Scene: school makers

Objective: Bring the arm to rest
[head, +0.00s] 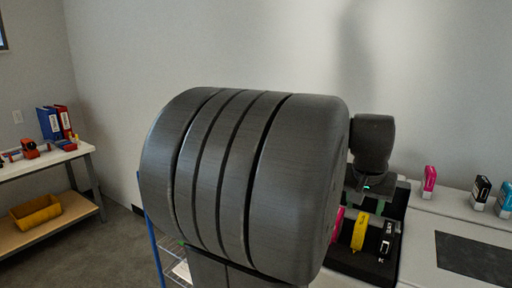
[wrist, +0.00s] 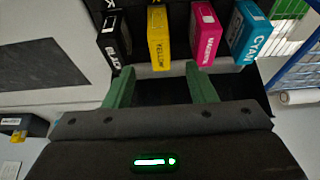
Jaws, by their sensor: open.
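My gripper (head: 366,208) shows in the head view beyond my large dark arm link, above a black tray (head: 360,268). In the wrist view its two green fingers stand apart with nothing between them (wrist: 160,80). Past the fingertips is a row of cartridges: black (wrist: 113,40), yellow (wrist: 158,38), magenta (wrist: 205,35) and cyan (wrist: 250,32). The head view also shows the black (head: 388,241), yellow (head: 359,232) and magenta (head: 338,221) ones; the cyan one is hidden there. My arm link covers much of the head view's middle.
More cartridges stand on the white counter at the right, a magenta one (head: 429,180) and a black one (head: 481,191) among them. A dark mat (head: 475,258) lies there. A blue-framed rack (head: 155,245) stands left of my arm. A bench (head: 60,157) is far left.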

